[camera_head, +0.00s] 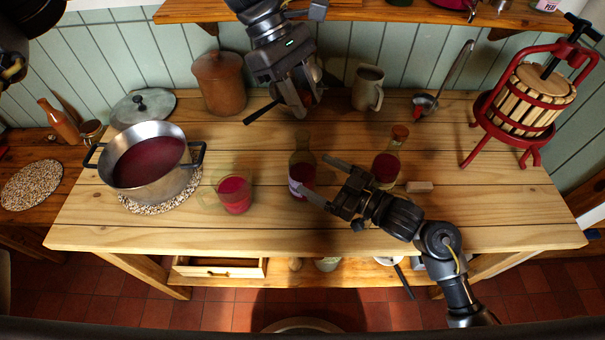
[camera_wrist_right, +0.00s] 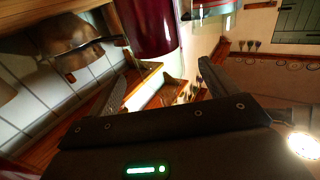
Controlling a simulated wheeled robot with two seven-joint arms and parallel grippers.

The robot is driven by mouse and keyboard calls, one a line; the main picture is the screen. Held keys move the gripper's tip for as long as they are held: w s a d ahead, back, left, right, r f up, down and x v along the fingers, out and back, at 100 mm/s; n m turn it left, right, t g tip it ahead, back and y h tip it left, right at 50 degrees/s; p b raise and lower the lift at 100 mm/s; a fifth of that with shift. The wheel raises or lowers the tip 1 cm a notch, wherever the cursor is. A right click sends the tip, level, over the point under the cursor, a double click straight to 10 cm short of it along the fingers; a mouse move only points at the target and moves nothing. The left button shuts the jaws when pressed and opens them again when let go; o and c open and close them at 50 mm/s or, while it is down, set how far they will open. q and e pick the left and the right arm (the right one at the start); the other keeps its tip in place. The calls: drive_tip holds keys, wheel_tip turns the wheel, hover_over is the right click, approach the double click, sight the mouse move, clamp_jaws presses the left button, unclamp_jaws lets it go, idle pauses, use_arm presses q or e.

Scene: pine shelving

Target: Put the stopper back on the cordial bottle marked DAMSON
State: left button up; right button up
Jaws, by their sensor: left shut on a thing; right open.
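A bottle with red liquid, a pale label and an open neck (camera_head: 302,178) stands at the middle of the table. I cannot read its label. A second red bottle (camera_head: 387,165) to its right wears a cork stopper (camera_head: 400,132). My right gripper (camera_head: 322,180) is open, its fingers beside the open bottle; I cannot tell if they touch it. The right wrist view shows dark red glass (camera_wrist_right: 150,25) just beyond the fingertips. My left gripper (camera_head: 301,103) is shut above the back of the table on a partly hidden brownish thing, which I cannot make out clearly.
A pot of red liquid (camera_head: 150,165) and a red glass (camera_head: 234,195) stand left. A clay jar (camera_head: 220,85), mug (camera_head: 368,88), ladle (camera_head: 425,103) and red press (camera_head: 520,100) line the back. A small pale block (camera_head: 418,186) lies right of the bottles. The front right tabletop is clear.

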sight(315, 173)
drive_tip(key=shift+x, duration=2.45)
drive_tip(key=c, duration=1.4)
use_arm(q)
drive_tip(key=shift+d+f, duration=0.1)
drive_tip(key=shift+f, duration=2.35)
use_arm(e)
drive_tip(key=shift+c, duration=0.3)
